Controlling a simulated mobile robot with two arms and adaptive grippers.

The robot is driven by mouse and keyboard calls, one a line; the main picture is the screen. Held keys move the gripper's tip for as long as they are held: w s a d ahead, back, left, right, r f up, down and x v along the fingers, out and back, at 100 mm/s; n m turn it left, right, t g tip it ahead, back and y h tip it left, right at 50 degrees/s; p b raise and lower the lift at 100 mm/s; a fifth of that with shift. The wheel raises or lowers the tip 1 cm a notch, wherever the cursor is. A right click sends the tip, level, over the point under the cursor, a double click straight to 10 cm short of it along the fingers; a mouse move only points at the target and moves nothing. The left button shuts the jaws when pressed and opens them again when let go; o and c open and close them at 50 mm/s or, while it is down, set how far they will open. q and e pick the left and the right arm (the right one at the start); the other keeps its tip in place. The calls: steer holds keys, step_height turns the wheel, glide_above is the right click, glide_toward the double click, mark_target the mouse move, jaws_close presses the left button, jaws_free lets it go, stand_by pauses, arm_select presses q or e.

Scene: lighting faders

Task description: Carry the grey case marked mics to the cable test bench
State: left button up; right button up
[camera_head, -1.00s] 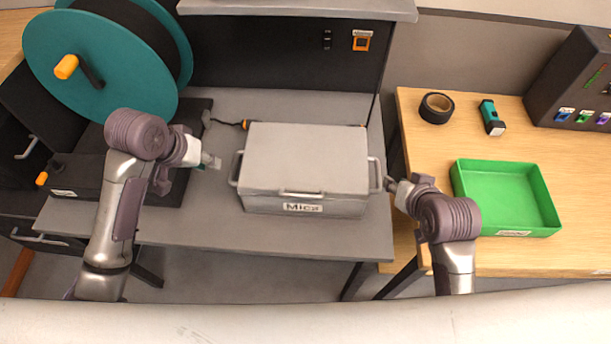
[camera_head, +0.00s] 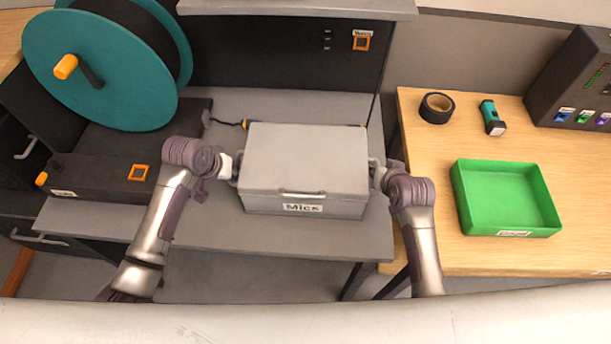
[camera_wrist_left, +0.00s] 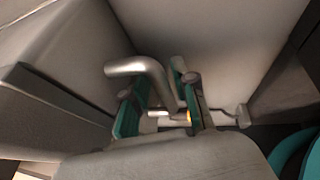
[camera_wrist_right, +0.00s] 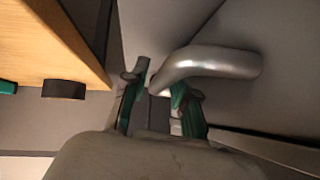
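The grey case marked Mics (camera_head: 305,165) sits closed and level on the grey bench, with a bar handle at each end. My left gripper (camera_head: 229,166) is at its left handle. In the left wrist view, that handle (camera_wrist_left: 140,67) runs between the two parted teal-padded fingers (camera_wrist_left: 160,105). My right gripper (camera_head: 380,172) is at the right handle. In the right wrist view, that handle (camera_wrist_right: 212,61) reaches in between the parted fingers (camera_wrist_right: 158,98). Both grippers look open around the handles; contact with the pads is hard to see.
The case stands on a grey bench (camera_head: 190,232). A teal cable reel (camera_head: 100,65) and a dark box (camera_head: 100,178) are at the left. On the wooden table (camera_head: 430,155) at the right are a green tray (camera_head: 500,232), a tape roll (camera_head: 437,107) and a torch (camera_head: 492,117).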

arm_select(q)
steer(key=shift+f, duration=0.1)
jaws_close()
arm_select(e)
jaws_close()
arm_select(q)
steer(key=shift+w+r, duration=0.2)
steer(key=shift+r, duration=0.1)
arm_select(e)
steer(key=shift+w+r, duration=0.2)
steer(key=shift+r, duration=0.05)
